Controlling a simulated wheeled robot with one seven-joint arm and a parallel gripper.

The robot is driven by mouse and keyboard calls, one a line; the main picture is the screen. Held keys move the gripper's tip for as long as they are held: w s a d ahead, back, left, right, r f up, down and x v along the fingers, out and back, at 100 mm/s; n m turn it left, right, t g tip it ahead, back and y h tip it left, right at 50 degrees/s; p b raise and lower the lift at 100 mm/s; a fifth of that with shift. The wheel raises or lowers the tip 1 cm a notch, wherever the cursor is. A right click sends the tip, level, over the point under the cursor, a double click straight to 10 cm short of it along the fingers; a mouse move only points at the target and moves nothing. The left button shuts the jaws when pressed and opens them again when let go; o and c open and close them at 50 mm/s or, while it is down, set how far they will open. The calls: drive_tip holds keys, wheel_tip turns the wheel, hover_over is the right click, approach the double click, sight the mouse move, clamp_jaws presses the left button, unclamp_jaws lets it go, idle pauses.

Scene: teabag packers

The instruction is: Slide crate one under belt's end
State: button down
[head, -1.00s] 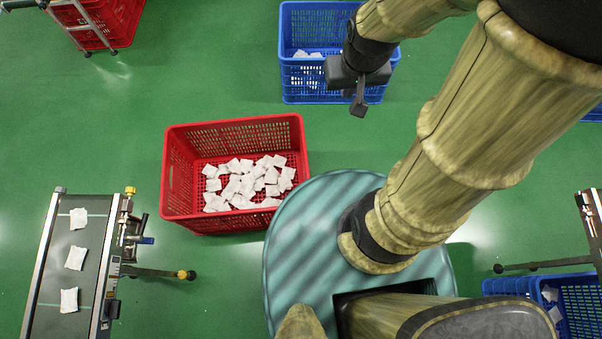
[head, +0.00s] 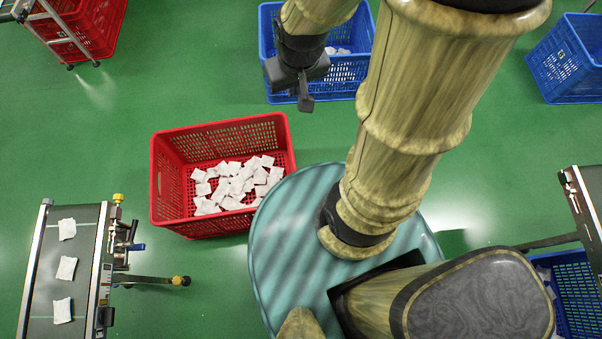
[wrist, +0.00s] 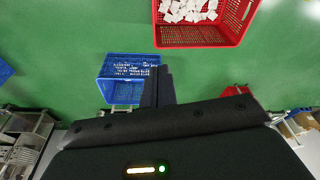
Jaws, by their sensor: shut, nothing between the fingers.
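A red crate (head: 222,134) with many white teabags in it stands on the floor left of my base. It also shows at the top of the wrist view (wrist: 205,35). A blue crate (head: 268,72) with a few teabags stands at the top middle, partly covered by my arm. It also shows in the wrist view (wrist: 128,66). No mark tells me which is crate one. My gripper (head: 305,102) is shut and empty, and appears in front of the blue crate. Its fingers (wrist: 157,80) also show in the wrist view. A belt (head: 72,255) carrying teabags stands at lower left.
Another belt (head: 590,220) stands at the right edge with a blue crate (head: 575,290) below it, partly hidden. A further blue crate (head: 560,65) is at upper right. A red crate (head: 90,20) stands at upper left behind metal legs. Green floor lies clear between them.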

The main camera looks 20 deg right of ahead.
drive_tip(key=w+d+f+m+y+b, duration=0.3)
drive_tip(key=d+f+m+b, duration=0.3)
drive_tip(key=f+b, duration=0.9)
drive_tip(key=w+d+f+m+y+b, duration=0.2)
drive_tip(key=d+f+m+b, duration=0.3)
drive_tip(key=f+b, duration=1)
drive_tip(key=w+d+f+m+y+b, duration=0.3)
drive_tip(key=d+f+m+b, duration=0.3)
drive_tip(key=f, duration=4.2)
drive_tip(key=m+b, duration=0.4)
drive_tip(key=b, duration=0.6)
drive_tip(key=shift+w+d+f+y, duration=0.3)
drive_tip(key=shift+w+f, duration=0.05)
drive_tip(key=a+r+b+x, duration=0.2)
drive_tip(key=b+x, duration=0.5)
drive_tip(key=x, duration=0.5)
drive_tip(key=shift+w+a+f, duration=0.25)
drive_tip(key=shift+w+a, duration=0.05)
drive_tip(key=shift+w, duration=0.05)
